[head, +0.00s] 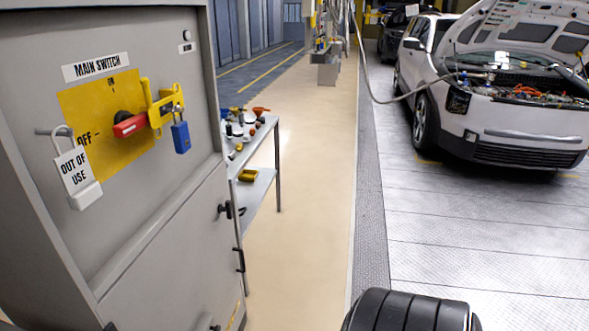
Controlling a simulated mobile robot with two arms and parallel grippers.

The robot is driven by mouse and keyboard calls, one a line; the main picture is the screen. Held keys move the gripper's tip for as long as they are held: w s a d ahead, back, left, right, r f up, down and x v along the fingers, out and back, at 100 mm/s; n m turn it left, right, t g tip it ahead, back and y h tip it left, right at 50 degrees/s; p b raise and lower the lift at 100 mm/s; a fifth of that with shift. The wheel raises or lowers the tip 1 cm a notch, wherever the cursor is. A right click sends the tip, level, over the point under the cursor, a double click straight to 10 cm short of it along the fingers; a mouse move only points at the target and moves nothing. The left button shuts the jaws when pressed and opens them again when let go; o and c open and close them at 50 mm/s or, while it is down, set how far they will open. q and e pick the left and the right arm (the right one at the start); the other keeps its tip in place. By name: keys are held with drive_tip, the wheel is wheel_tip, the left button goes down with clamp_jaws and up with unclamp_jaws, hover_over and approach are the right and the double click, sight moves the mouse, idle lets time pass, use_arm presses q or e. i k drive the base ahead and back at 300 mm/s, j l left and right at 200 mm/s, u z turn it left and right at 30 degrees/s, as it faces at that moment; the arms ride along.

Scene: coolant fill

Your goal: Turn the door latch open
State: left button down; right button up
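A grey cabinet (150,245) fills the left side of the head view, with a closed lower door. A black handle (229,210) sticks out at the door's upper right; it looks like the door latch. A second dark fitting (239,259) sits lower on the right edge, and a small knob (205,322) shows at the bottom edge, partly cut off. I cannot tell the exact turn of the latch.
Above the door are a red switch handle (130,125) on a yellow plate, a yellow hasp (161,104), a blue padlock (181,137) and a white "out of use" tag (77,172). A parts cart (277,170) stands behind the cabinet. A white car (500,90) is at right. The floor between is clear.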

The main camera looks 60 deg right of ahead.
sight(228, 209)
drive_tip(key=l+z, duration=0.1)
drive_tip(key=z, duration=0.85)
drive_tip(key=l+z, duration=0.1)
drive_tip(key=z, duration=0.35)
